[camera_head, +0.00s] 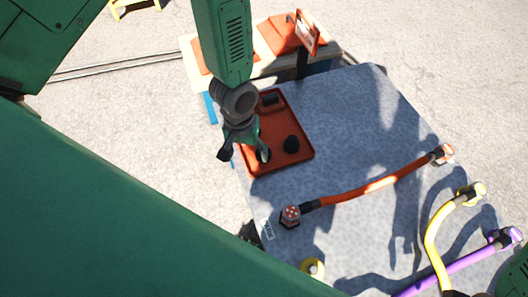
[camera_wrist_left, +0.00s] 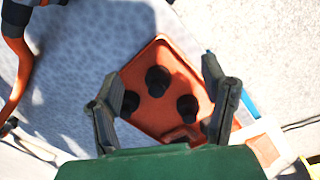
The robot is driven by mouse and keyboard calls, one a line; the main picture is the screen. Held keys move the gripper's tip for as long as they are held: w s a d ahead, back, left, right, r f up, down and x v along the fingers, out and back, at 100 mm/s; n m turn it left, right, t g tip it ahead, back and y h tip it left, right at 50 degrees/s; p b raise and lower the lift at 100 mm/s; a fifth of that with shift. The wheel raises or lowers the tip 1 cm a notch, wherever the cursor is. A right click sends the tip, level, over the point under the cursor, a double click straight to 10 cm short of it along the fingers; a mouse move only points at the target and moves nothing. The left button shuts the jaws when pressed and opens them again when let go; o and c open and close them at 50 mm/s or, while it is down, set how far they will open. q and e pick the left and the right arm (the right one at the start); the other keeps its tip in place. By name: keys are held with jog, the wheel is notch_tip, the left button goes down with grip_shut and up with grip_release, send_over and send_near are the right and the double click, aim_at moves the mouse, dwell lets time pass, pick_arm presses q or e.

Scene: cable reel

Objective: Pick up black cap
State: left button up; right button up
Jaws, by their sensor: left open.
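Several black caps lie in a red-orange tray (camera_head: 304,157) on the grey speckled table. One black cap (camera_head: 291,144) shows clearly in the head view; another is partly hidden by my left gripper (camera_head: 245,155). In the left wrist view, three round black caps show between and beyond the fingers: an upper one (camera_wrist_left: 158,80), a left one (camera_wrist_left: 130,102) and a right one (camera_wrist_left: 187,105). My left gripper is open and empty, above the tray's left edge in the head view.
An orange cable (camera_head: 365,190) crosses the table, with a yellow cable (camera_head: 435,240) and a purple cable (camera_head: 460,262) at the right. Orange items and a sign (camera_head: 306,32) stand behind the table.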

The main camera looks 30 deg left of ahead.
pick_arm(q)
jog(key=w+r+n+b, duration=0.1)
jog(key=w+r+n, duration=0.1)
jog(key=w+r, duration=0.35)
pick_arm(e)
jog(key=shift+f, duration=0.6)
pick_arm(q)
jog(key=shift+y, duration=0.4)
jog(key=f+b, duration=0.1)
jog(key=f, duration=0.2)
jog(key=w+f, duration=0.1)
jog(key=f, duration=0.3)
jog(key=f+b, duration=0.1)
jog(key=f, duration=0.2)
jog(key=shift+w+d+f+b, duration=0.15)
jog(key=shift+w+d+b, duration=0.15)
jog(key=shift+w, duration=0.1)
pick_arm(e)
notch_tip(320, 180, down, 3)
jog(key=shift+r, duration=0.2)
pick_arm(q)
jog(key=f+b, duration=0.2)
jog(key=f, duration=0.3)
jog(key=shift+w+f, duration=0.1)
jog(key=shift+w, duration=0.1)
pick_arm(e)
notch_tip(320, 180, down, 2)
jog(key=shift+f, duration=0.2)
pick_arm(q)
jog(key=c, duration=1.3)
